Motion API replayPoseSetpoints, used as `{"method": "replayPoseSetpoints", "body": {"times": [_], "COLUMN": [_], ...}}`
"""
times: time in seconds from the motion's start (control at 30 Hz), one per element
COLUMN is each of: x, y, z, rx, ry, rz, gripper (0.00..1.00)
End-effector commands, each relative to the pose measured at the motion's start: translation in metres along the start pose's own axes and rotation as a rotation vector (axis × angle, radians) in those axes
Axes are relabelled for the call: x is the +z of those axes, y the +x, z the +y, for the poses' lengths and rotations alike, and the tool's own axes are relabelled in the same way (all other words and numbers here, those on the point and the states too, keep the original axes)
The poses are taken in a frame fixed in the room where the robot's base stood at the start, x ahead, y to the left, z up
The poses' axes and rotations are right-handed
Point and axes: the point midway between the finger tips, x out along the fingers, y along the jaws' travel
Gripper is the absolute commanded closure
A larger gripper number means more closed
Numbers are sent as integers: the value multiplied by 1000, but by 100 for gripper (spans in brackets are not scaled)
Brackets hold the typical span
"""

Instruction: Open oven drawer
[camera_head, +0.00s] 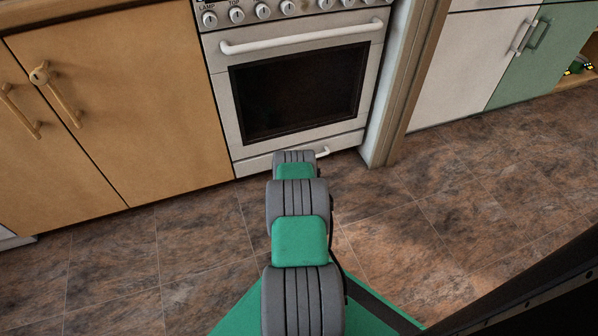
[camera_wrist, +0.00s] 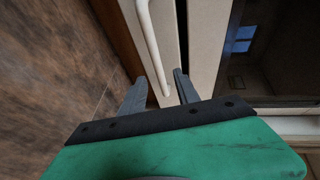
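The oven drawer (camera_head: 252,165) is the low white panel under the oven door (camera_head: 298,90). Its white bar handle (camera_head: 322,153) shows just right of my arm, which hides the rest of it. In the wrist view the handle (camera_wrist: 150,40) runs down to between the two grey fingers of my gripper (camera_wrist: 159,78). The fingers are apart, one on each side of the handle's near end; I cannot tell whether they touch it. A dark narrow gap shows beside the drawer front (camera_wrist: 166,25). In the head view my arm hides my gripper.
The oven door has its own long white handle (camera_head: 300,38), with knobs (camera_head: 263,11) above. Wooden cupboards (camera_head: 120,100) stand left of the oven and a wooden post (camera_head: 405,80) right of it. The tiled floor (camera_head: 440,220) is clear to the right.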

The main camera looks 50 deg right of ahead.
Motion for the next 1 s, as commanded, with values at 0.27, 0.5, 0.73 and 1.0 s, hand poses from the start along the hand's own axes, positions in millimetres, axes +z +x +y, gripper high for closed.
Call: {"method": "replayPoseSetpoints", "body": {"times": [0.27,0.5,0.73,1.0], "x": [5,5,4,4], "y": [32,70,74,74], "z": [10,8,5,5], "rx": [-20,-16,-13,-13], "ry": [18,15,15,15], "rz": [-9,-10,-9,-8], "gripper": [62,62,62,79]}}
